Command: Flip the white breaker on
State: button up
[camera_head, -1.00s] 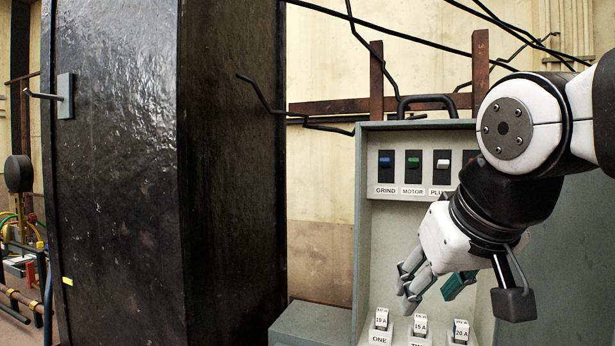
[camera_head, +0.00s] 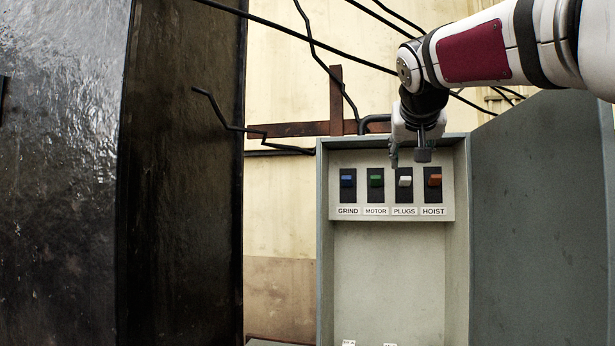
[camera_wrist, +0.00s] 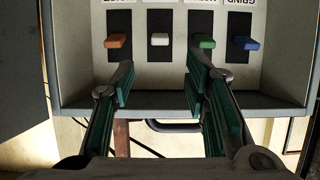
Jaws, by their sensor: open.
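The white breaker (camera_head: 404,181) is a small white lever on a black plate above the label PLUGS, third from the left in the panel's row. It also shows in the wrist view (camera_wrist: 159,39), where the row appears upside down. My gripper (camera_head: 406,160) is at the top of the panel, just above the white breaker. In the wrist view my gripper (camera_wrist: 158,82) is open and empty. Its fingers point at the row, one below the orange lever, the other below the green lever, with the white one between their lines. Contact cannot be told.
Blue (camera_head: 347,181), green (camera_head: 376,181) and orange (camera_head: 434,180) breakers sit beside it in the grey cabinet (camera_head: 322,250). The cabinet's open door (camera_head: 540,220) stands at right. A black metal cabinet (camera_head: 180,180) fills the left. Cables hang above.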

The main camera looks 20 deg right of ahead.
aim_at(404, 185)
jog(key=p+x, duration=0.1)
jog(key=x, duration=0.8)
jog(key=shift+w+d+f, duration=0.15)
jog(key=shift+w+d, duration=0.1)
jog(key=shift+w, duration=0.05)
